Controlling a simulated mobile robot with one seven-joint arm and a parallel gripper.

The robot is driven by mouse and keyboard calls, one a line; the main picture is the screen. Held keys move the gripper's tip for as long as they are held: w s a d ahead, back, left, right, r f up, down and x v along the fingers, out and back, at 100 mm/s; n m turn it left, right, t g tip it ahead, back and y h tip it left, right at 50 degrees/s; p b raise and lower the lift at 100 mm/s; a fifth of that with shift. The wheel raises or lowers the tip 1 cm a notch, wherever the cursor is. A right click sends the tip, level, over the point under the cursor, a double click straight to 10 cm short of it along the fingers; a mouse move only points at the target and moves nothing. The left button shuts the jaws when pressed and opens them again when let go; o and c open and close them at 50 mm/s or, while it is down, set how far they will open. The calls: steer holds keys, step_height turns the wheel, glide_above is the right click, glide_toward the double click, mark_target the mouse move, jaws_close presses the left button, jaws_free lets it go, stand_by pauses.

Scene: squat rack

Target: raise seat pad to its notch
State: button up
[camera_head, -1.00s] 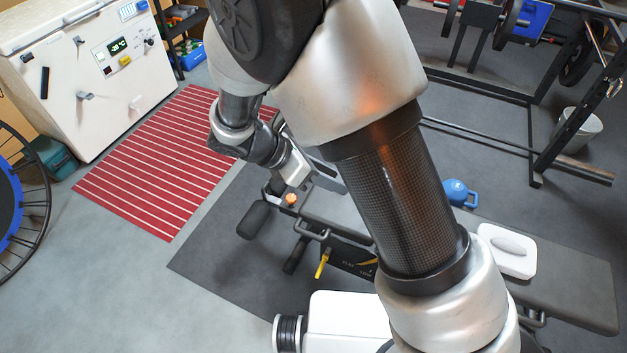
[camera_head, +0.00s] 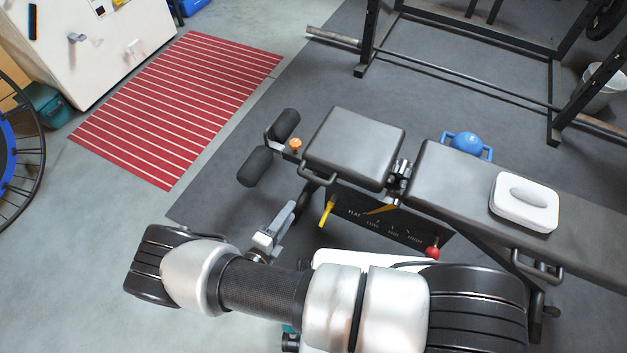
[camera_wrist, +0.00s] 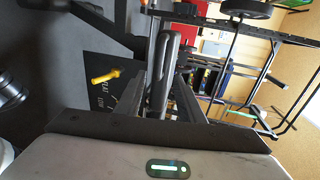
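The black seat pad (camera_head: 355,148) is on the left part of the bench and looks roughly level in the head view. A dark handle (camera_head: 318,180) sticks out from its near left side.
A blue kettlebell (camera_head: 467,144) stands behind the bench. Two foam rollers (camera_head: 255,166) and an orange knob (camera_head: 295,144) are left of the seat.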

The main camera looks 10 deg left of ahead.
mark_target(312, 180)
steer(key=b+x, duration=0.2)
steer(key=x, duration=1.5)
steer(key=shift+w, duration=0.15)
jaws_close()
